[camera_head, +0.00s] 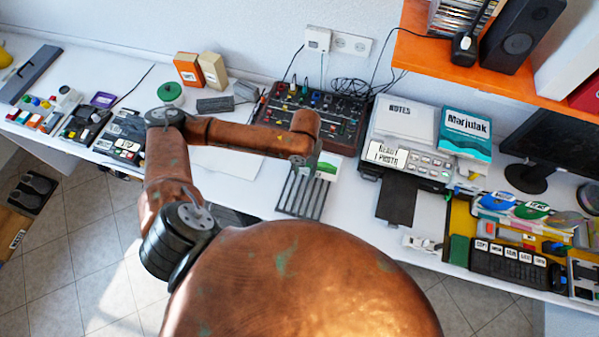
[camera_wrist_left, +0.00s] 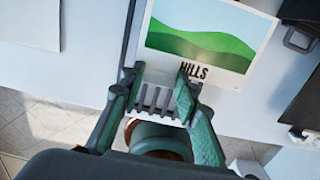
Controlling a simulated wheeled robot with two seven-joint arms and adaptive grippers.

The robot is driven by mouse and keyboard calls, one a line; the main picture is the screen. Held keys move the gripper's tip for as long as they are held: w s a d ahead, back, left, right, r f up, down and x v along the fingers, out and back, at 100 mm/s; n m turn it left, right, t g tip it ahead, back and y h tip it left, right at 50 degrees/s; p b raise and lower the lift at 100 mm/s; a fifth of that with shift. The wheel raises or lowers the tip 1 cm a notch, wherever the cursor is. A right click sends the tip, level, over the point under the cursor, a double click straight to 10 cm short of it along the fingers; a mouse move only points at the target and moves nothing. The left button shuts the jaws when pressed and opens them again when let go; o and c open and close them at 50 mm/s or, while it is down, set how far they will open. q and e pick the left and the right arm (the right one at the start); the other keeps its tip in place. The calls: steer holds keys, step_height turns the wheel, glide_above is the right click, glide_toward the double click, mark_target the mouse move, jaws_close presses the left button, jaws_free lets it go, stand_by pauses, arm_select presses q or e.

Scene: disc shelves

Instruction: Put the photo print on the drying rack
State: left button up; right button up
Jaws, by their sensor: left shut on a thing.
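The photo print (camera_wrist_left: 205,40) is a white-bordered sheet with green hills and the word HILLS, large in the left wrist view. In the head view part of it (camera_head: 326,169) shows at the far right of the drying rack, beyond my wrist. The drying rack (camera_head: 299,196) is a grey slatted frame at the table's front edge; its slats (camera_wrist_left: 157,99) show between my fingers. My left gripper (camera_wrist_left: 158,78) is shut on the print near its lower edge, above the rack. The contact is partly hidden. My right gripper is not in view.
A black control panel with knobs (camera_head: 312,117) stands behind the rack. To the right are a grey keypad machine (camera_head: 405,150) and a dark slab (camera_head: 397,200). White paper (camera_head: 230,161) lies to the left. An orange shelf (camera_head: 480,75) overhangs the back right.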

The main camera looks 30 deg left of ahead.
arm_select(q)
glide_above(299, 176)
steer(key=f, duration=0.4)
steer(key=shift+s+d+f+b, duration=0.1)
steer(key=shift+d+f+b, duration=0.1)
steer(key=shift+b, duration=0.1)
steer(key=f, duration=0.3)
steer(key=shift+a+f, duration=0.2)
steer(key=shift+f, duration=0.05)
steer(key=o, duration=0.7)
steer(key=shift+f, duration=0.1)
step_height(299, 176, up, 12)
steer(key=shift+r+p, duration=0.2)
steer(key=shift+p, duration=0.45)
